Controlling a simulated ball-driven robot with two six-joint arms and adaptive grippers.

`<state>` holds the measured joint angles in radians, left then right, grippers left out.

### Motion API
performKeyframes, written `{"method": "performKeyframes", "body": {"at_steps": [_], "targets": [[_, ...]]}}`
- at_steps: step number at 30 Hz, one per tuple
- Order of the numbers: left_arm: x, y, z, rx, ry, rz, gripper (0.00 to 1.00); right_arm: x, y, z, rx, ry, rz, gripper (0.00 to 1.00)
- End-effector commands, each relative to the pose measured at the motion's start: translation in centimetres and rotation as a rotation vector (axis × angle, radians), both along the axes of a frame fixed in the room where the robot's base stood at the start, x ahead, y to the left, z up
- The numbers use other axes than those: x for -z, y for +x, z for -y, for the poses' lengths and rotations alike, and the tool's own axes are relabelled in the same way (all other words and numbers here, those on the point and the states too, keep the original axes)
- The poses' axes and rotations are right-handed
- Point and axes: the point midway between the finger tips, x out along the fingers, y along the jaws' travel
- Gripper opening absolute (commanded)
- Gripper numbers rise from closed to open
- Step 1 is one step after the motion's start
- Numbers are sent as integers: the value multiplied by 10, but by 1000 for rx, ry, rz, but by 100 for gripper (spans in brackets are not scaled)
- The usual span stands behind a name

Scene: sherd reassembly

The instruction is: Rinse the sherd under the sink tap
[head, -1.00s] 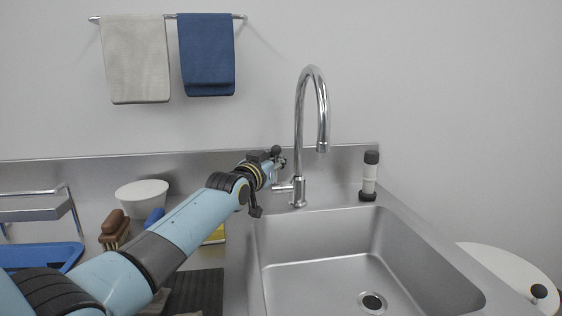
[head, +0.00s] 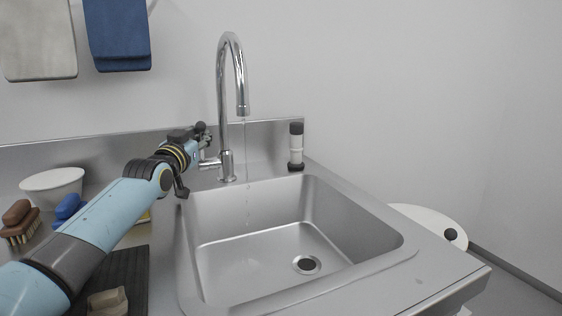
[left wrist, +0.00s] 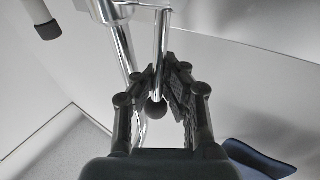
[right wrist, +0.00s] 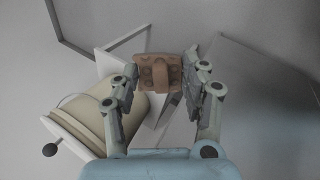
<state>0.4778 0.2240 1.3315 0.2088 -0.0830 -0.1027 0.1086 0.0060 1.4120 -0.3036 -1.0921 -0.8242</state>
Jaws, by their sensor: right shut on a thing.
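The tap (head: 229,90) arches over the steel sink (head: 262,250), with a thin stream of water falling from its spout. My left gripper (head: 203,138) is at the tap's side lever. In the left wrist view, its fingers (left wrist: 160,75) are closed in around the bright metal lever (left wrist: 162,45). The sherd (right wrist: 160,72), brown with raised bumps and a ridge, shows in the right wrist view between the fingertips of my right gripper (right wrist: 163,85), which is shut on it. The right gripper and this sherd are out of the head view.
A tan piece (head: 107,302) lies on the dark ribbed mat (head: 128,268) left of the sink. Brushes (head: 20,222) and a white bowl (head: 52,187) stand farther left. A black-and-white cylinder (head: 296,147) stands behind the sink. A round white lid (head: 425,222) is beyond the counter's right side.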

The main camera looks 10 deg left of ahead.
Motion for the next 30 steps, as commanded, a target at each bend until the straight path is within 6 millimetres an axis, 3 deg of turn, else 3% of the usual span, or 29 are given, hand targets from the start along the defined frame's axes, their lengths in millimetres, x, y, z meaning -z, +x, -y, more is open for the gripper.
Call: {"method": "performKeyframes", "body": {"at_steps": [2, 9, 19, 30], "targets": [[-2, 0, 0, -1, 4, 4, 3, -1, 0, 0, 0, 0, 0, 12], [-1, 0, 0, 0, 2, 2, 33, 0, 0, 0, 0, 0, 0, 12], [-6, 0, 0, 1, 2, 2, 33, 0, 0, 0, 0, 0, 0, 12], [-75, 0, -1, -1, 3, 4, 33, 0, 0, 0, 0, 0, 0, 12]]}}
